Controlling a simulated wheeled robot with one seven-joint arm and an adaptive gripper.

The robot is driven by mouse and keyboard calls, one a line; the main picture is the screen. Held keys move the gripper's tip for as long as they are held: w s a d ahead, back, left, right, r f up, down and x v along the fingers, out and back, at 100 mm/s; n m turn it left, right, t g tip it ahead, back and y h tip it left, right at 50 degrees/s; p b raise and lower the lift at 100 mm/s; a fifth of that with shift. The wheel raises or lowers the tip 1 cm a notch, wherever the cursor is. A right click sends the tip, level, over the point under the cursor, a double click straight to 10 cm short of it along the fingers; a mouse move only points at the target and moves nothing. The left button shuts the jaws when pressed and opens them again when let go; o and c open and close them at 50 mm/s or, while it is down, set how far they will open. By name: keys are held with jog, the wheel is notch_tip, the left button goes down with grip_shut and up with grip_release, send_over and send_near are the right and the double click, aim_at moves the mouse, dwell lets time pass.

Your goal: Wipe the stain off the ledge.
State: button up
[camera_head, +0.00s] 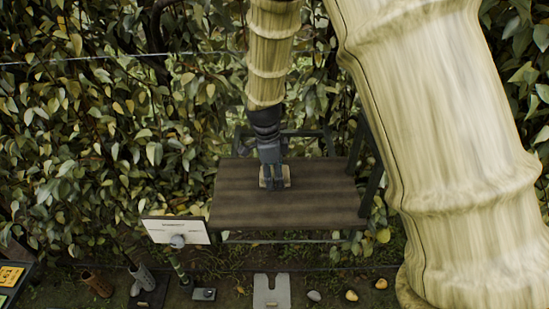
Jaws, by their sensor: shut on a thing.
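My gripper (273,186) points down over the wooden ledge (325,188) at the middle of the view. It is shut on a small pale block, likely a sponge (286,177), which shows on both sides of the fingers. The block is at the ledge's surface; I cannot tell whether it touches the wood. No stain is distinguishable on the dark brown boards; the gripper and block hide part of them.
A white sign (163,231) with a round knob stands left of the ledge. Dark posts (370,178) rise at its right. Boots (97,283), a grey notched plate (271,292) and stones (351,295) lie on the ground below. Dense foliage (100,130) is behind.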

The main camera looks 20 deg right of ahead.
notch_tip(320, 180, up, 4)
jog(key=shift+d+f+p, duration=0.1)
jog(key=shift+f+p, duration=0.1)
jog(key=shift+p, duration=0.8)
jog(key=shift+r+p, duration=0.35)
jog(key=shift+r, duration=0.35)
jog(key=shift+f, duration=0.1)
